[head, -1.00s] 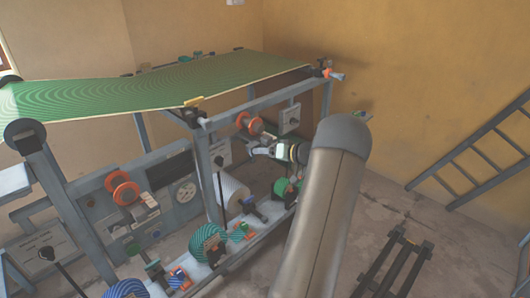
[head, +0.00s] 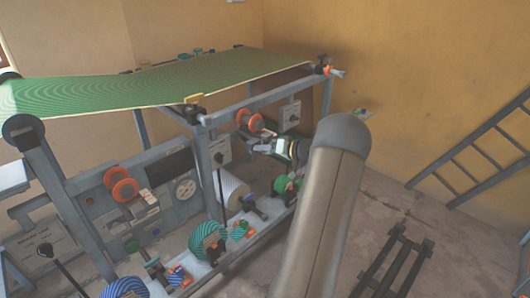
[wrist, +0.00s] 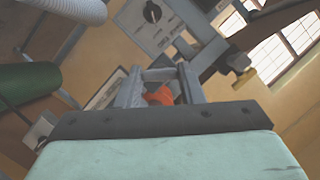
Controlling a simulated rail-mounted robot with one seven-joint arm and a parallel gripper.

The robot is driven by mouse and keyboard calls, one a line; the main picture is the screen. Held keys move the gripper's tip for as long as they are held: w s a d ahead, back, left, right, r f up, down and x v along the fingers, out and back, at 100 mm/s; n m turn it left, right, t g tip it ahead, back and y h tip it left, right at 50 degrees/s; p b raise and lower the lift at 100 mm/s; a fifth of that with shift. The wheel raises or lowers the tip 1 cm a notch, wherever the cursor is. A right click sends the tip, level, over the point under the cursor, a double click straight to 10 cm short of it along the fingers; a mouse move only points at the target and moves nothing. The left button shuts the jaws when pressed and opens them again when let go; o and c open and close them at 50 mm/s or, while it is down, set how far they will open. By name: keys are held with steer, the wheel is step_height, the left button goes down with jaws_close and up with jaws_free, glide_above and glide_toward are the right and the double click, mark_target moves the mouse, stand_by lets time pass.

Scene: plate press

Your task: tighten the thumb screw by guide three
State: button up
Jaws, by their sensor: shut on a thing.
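My gripper (head: 254,147) is at the press frame, beside and just below the farther orange spool in the head view. In the wrist view its two grey fingers (wrist: 160,88) close around a small orange part, which looks like the thumb screw (wrist: 159,97). Only a piece of the screw shows between the fingers. In the head view the screw and fingertips are too small to make out clearly, and part of my arm covers the area right of the gripper. Guide three carries no readable label.
A green web (head: 150,85) spans the press top. Orange spools (head: 124,188), a white roller (head: 232,188) and a striped roller (head: 207,240) sit near the frame. A black-knobbed panel (wrist: 150,25) is close by in the wrist view. Floor on the right holds a dark rack (head: 395,262).

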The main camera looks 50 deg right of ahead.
steer(key=shift+a+f+m+t+h+p, duration=0.15)
steer(key=shift+m+t+h+p, duration=0.85)
steer(key=shift+m, duration=4.05)
steer(key=shift+f+m+t+h+b, duration=0.1)
steer(key=shift+f+m+t+h, duration=0.25)
steer(key=shift+m+t, duration=3)
steer(key=shift+a+f+m+g+h+p, duration=0.1)
steer(key=shift+m+g+h+p, duration=0.55)
steer(key=shift+m, duration=6.05)
steer(key=shift+t+h, duration=0.3)
steer(key=shift+h, duration=0.1)
steer(key=o, duration=1)
steer(key=b+v, duration=0.2)
steer(key=v, duration=1.5)
steer(key=shift+s+f, duration=0.1)
steer(key=shift+s, duration=0.15)
